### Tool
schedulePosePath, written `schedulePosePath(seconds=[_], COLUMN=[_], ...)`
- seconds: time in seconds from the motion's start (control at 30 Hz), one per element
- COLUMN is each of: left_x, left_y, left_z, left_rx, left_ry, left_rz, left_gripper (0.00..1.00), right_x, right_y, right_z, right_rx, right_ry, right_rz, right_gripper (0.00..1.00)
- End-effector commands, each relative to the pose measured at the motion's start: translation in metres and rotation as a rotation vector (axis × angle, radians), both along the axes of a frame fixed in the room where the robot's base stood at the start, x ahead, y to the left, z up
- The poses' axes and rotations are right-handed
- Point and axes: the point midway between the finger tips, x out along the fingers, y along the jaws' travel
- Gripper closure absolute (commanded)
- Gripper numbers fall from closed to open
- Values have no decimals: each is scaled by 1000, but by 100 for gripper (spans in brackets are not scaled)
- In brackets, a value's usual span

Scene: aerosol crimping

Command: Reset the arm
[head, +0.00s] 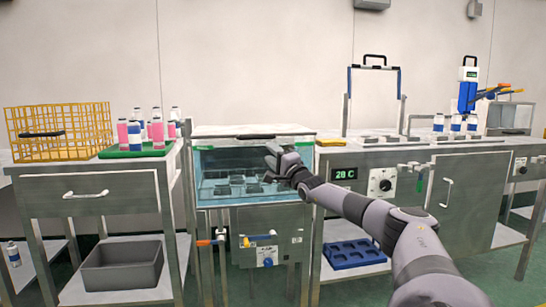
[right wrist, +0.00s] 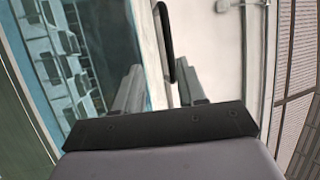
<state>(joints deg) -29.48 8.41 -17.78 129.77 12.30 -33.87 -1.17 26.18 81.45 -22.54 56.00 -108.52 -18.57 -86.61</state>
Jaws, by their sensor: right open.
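My right arm comes in from the lower right in the head view, and its gripper (head: 272,157) is at the front of the glass water tank (head: 215,165), near the lid's height. In the right wrist view the two fingers of the gripper (right wrist: 160,88) are apart. A black handle (right wrist: 164,40) on the tank lid shows beyond and between them. I cannot tell whether the fingers touch it. The handle also shows in the head view as a dark bar (head: 256,136) on the lid. My left gripper is not in view.
A yellow wire basket (head: 60,128) and a green tray (head: 135,152) with pink and white cans stand on the left table. A steel bench with a 20 C display (head: 345,174) stands right of the tank. A grey bin (head: 122,265) and blue rack (head: 352,254) sit on lower shelves.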

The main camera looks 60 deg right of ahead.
Motion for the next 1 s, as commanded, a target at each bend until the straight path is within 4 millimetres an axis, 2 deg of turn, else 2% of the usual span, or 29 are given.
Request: schedulePosePath(seconds=[0.83,0.93,1.0], left_x=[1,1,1], left_y=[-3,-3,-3], left_z=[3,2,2], left_rx=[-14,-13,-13], left_ry=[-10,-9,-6], left_rz=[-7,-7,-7], left_gripper=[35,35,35], right_x=[1,10,22], right_y=[2,13,31], right_z=[-3,-18,-42], right_rx=[6,69,174], right_ry=[-1,-18,-43], right_rz=[6,42,96], right_gripper=[60,60,60])
